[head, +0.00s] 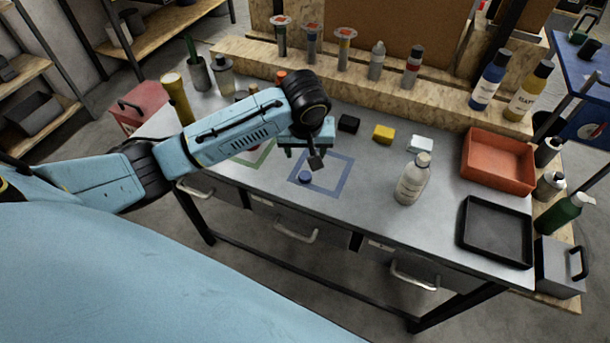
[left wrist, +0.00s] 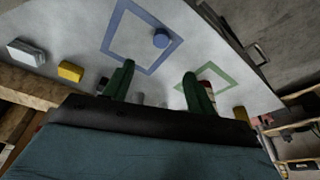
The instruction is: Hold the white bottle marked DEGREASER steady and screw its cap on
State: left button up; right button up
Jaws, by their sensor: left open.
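The white bottle (head: 410,184) stands upright on the grey bench, right of the blue outlined square. Its label print is too small to read; its top is pale, with no coloured cap visible on it. A small round blue piece, which looks like a cap (head: 305,178), lies at the near left edge of the blue square; it also shows in the left wrist view (left wrist: 161,38). My left gripper (head: 303,157) is open above the bench near the blue square, apart from cap and bottle. Its two fingers (left wrist: 158,86) show nothing held. My right gripper is not in view.
Black, yellow (head: 383,133) and white (head: 420,144) blocks lie at the back. An orange tray (head: 497,178) and a black tray (head: 468,236) stand at right. The blue square (head: 335,182) and a partly hidden green square mark the bench. Bench around the bottle is clear.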

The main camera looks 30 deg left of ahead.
pick_arm(q)
jog(key=b, duration=0.1)
send_over(305, 175)
jog(key=s+d, duration=0.1)
notch_tip(305, 175, down, 8)
jog(key=shift+s+r, duration=0.1)
jog(key=shift+s, duration=0.05)
jog(key=x, duration=0.5)
jog(key=shift+b, duration=0.3)
jog(key=shift+s+a, duration=0.1)
jog(key=c, duration=1.1)
